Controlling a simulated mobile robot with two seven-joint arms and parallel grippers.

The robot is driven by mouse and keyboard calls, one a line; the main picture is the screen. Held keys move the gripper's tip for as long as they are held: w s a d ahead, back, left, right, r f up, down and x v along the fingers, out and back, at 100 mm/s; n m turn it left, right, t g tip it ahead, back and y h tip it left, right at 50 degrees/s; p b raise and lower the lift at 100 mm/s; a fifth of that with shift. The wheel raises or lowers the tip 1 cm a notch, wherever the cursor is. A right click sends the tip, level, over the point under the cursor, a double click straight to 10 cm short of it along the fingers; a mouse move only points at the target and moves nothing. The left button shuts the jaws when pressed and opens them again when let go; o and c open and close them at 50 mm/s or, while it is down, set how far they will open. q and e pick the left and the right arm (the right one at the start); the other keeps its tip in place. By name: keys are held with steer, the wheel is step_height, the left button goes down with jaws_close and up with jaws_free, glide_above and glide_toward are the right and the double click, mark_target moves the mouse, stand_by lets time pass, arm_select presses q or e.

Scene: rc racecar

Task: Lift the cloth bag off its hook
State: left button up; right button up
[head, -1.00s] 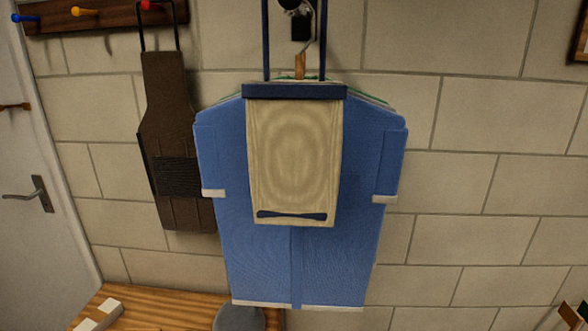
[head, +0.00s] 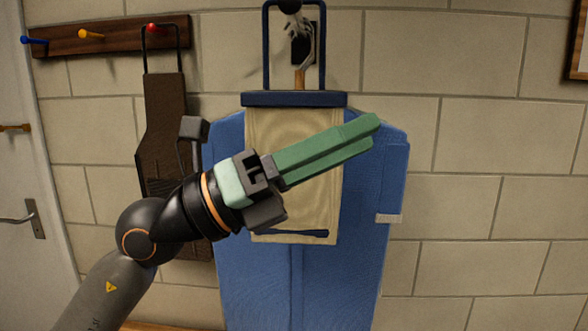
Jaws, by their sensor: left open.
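The cloth bag (head: 315,205) is beige with a navy top band and a navy strip near its bottom. It hangs by its tall navy handle loop from a dark hook (head: 290,6) at the top edge of the head view. My left gripper (head: 370,136) has long green fingers, pointing right and slightly up. It is open and crosses in front of the bag, hiding part of its middle. I see nothing between the fingers, and cannot tell how far it stands from the bag. My right gripper is not in view.
A blue shirt (head: 393,185) hangs behind the bag. A brown hanging item (head: 165,120) hangs at left from the red peg of a wooden rack (head: 115,38) with coloured pegs. A white door (head: 25,180) is at far left. The wall to the right is mostly bare.

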arm_select(q)
steer(key=w+r+m+t+y, duration=0.1)
steer(key=w+t+y, duration=0.1)
steer(key=t+y, duration=0.15)
steer(key=n+t+y, duration=0.3)
steer(key=t+y, duration=0.4)
steer(key=y, duration=0.2)
glide_toward(320, 64)
steer(key=w, duration=0.1)
steer(key=p+x, duration=0.2)
steer(key=x, duration=0.5)
steer(key=shift+w+d+f, duration=0.1)
steer(key=shift+d+f, duration=0.05)
steer(key=shift+d, duration=0.15)
steer(key=shift+w+d+p, duration=0.2)
steer(key=shift+w+p, duration=0.05)
steer(key=shift+p, duration=0.25)
steer(key=x, duration=0.1)
steer(key=p+x, duration=0.2)
steer(key=shift+w+d+r, duration=0.2)
steer(key=shift+d+r, duration=0.05)
steer(key=shift+r, duration=0.05)
steer(key=shift+w+d+f, duration=0.15)
steer(key=shift+w+d, duration=0.1)
steer(key=shift+w, duration=0.15)
jaws_close()
